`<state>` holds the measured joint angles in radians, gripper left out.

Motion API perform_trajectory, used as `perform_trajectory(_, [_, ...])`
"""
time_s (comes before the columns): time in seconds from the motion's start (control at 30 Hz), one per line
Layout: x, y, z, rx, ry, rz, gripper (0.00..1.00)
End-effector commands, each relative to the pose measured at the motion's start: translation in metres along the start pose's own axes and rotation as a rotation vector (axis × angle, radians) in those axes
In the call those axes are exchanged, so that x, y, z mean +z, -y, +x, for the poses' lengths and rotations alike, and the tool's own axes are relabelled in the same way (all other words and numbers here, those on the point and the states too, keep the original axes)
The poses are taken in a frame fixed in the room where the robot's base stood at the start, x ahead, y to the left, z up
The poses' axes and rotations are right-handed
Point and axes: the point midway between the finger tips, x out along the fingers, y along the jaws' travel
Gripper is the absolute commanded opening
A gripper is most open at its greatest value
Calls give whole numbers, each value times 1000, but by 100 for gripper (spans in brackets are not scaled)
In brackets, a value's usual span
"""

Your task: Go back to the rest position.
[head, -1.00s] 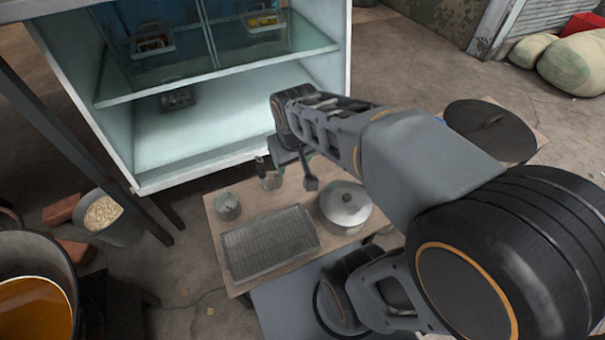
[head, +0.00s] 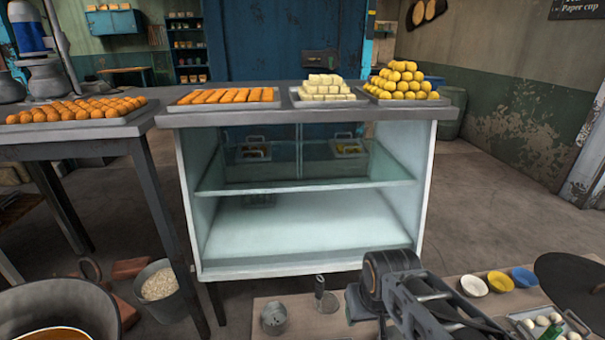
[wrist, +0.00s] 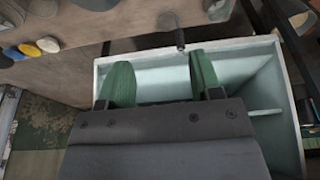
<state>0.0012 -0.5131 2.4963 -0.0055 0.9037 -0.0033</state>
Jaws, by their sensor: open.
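My gripper (wrist: 161,62) shows in the wrist view as two green fingers spread apart, with nothing between them. Beyond the fingers is the white display cabinet (wrist: 285,110). In the head view my arm comes in at the lower right, over the low wooden table (head: 245,310); the fingers cannot be made out there. A small utensil with an upright handle (head: 325,297) stands on that table, left of my arm, apart from it. A metal cup (head: 273,318) stands further left.
The cabinet (head: 428,190) stands ahead, with trays of orange sweets (head: 225,97), white sweets (head: 325,88) and yellow balls (head: 405,80) on top. Small bowls (head: 473,286) and a dark round lid (head: 575,285) are right of my arm. A bucket (head: 160,290) stands at the left.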

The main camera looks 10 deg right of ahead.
Motion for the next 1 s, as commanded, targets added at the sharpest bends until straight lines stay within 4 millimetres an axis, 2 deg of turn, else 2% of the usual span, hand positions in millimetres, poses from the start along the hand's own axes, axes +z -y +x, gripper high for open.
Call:
perform_trajectory(0.03, [-6,0,-19,-2,-3,0,59])
perform_trajectory(0.17, [-16,2,-53,-12,-9,1,59])
perform_trajectory(0.47, [-46,8,-154,-42,-29,6,59])
perform_trajectory(0.6, [-52,5,-196,-26,-49,0,59])
perform_trajectory(0.77, [-54,4,-218,-16,-59,-3,59])
perform_trajectory(0.93, [-53,3,-218,-11,-62,-4,59])
perform_trajectory(1.0, [-52,3,-217,-11,-61,-4,53])
